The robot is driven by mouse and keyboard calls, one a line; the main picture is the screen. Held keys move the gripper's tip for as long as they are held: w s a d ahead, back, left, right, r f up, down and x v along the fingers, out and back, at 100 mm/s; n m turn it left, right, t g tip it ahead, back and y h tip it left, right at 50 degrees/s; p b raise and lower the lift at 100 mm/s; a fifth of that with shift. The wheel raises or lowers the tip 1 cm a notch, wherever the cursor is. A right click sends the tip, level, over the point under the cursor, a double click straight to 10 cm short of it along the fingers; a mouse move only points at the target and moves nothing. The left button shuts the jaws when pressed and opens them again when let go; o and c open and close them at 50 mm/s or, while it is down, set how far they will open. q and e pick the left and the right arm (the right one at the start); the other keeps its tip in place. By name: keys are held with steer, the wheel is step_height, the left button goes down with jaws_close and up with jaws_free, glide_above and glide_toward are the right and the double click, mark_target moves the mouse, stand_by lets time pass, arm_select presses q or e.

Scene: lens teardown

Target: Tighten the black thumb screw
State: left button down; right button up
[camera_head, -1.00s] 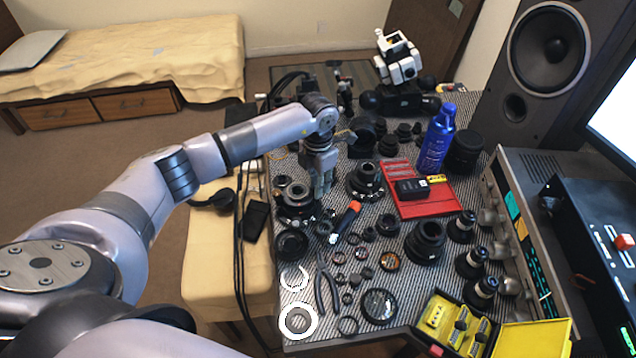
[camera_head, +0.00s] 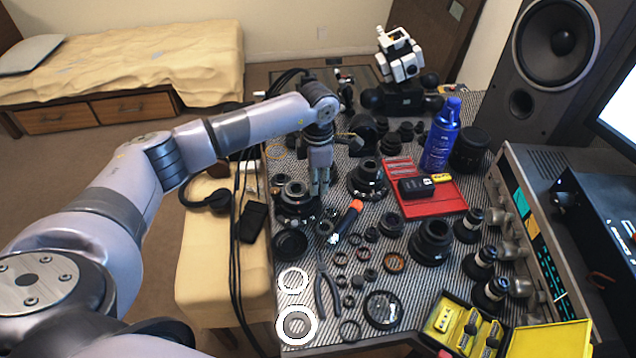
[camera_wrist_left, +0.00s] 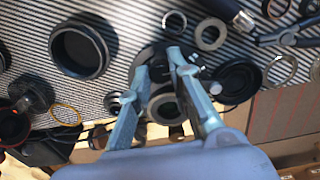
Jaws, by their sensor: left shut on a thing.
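My left gripper (camera_head: 319,190) points straight down over the left part of the table, beside a dark lens body (camera_head: 295,192) with a ring-shaped top. In the left wrist view its two blue-grey fingers (camera_wrist_left: 161,62) are close together above the same lens body (camera_wrist_left: 167,107). They are shut on a small dark part at the lens body's edge, which I take to be the black thumb screw (camera_wrist_left: 159,73). The fingers hide most of it, so I cannot tell how far it is screwed in. My right gripper is not in view.
A second lens part (camera_head: 367,180) stands close to the right of the gripper. An orange-tipped tool (camera_head: 346,222), pliers (camera_head: 328,298) and loose rings lie in front. A red tray (camera_head: 440,200) and a blue bottle (camera_head: 440,138) stand further right. Cables (camera_head: 236,235) hang at the left edge.

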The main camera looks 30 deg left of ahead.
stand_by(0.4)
arm_select(q)
steer(key=c, duration=1.4)
jaws_free()
steer(key=shift+c, duration=0.2)
step_height(320, 180, up, 12)
